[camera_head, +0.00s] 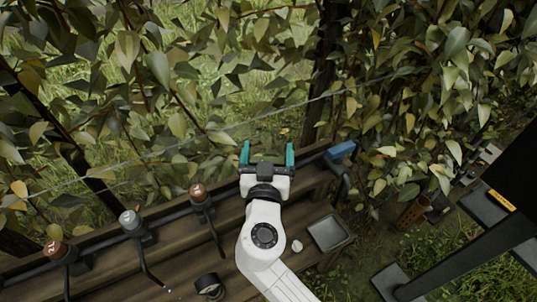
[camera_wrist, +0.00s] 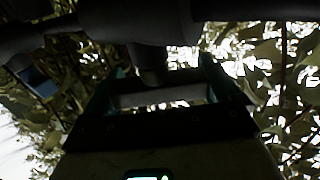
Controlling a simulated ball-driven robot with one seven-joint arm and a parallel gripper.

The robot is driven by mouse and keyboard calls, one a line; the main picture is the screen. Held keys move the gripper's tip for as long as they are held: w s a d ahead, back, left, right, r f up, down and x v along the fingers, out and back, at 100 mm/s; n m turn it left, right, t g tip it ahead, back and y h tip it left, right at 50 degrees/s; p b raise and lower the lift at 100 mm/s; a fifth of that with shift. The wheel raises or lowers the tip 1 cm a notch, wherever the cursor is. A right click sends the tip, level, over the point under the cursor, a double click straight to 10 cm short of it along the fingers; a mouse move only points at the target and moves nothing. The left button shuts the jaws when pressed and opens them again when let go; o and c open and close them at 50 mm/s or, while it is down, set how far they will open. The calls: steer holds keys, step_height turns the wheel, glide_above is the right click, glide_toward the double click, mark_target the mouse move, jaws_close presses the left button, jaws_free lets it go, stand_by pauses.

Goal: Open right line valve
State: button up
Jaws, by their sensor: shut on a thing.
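My gripper (camera_head: 267,155), with teal fingers, reaches over the dark pipe on the wooden bench. Its fingers stand well apart, closed on a dark part that is mostly hidden in the head view. In the wrist view a dark stub (camera_wrist: 150,76) shows between the fingers, below a dark pipe (camera_wrist: 100,30). Which valve part this is, I cannot tell. A blue valve piece (camera_head: 341,150) is on the pipe right of my gripper. Left of it are a copper-coloured valve cap (camera_head: 198,193), a grey one (camera_head: 130,220) and another copper-coloured one (camera_head: 55,250), with dark levers hanging down.
A shallow grey tray (camera_head: 327,233) lies on the bench right of my arm. A thin wire and dense leafy branches (camera_head: 400,90) are close behind. Grass is at the lower right.

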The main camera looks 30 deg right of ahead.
steer(key=n+t+y, duration=0.1)
steer(key=n+y, duration=0.1)
steer(key=y, duration=0.1)
steer(key=shift+a+t+b, duration=0.15)
steer(key=shift+t+b, duration=0.15)
steer(key=shift+a+r+n+t+y+p, duration=0.15)
steer(key=shift+n+t+y+p, duration=0.3)
steer(key=shift+n+y, duration=0.6)
steer(key=y+p, duration=0.1)
steer(key=n+y+p, duration=0.1)
steer(key=y+p, duration=0.1)
steer(key=shift+w+a+n, duration=0.1)
steer(key=shift+a+n, duration=0.05)
steer(key=shift+n, duration=0.1)
steer(key=shift+y, duration=0.35)
steer(key=shift+a+n+y+p, duration=0.1)
steer(key=shift+n+y+p, duration=0.3)
steer(key=shift+p, duration=0.15)
steer(key=o, duration=0.8)
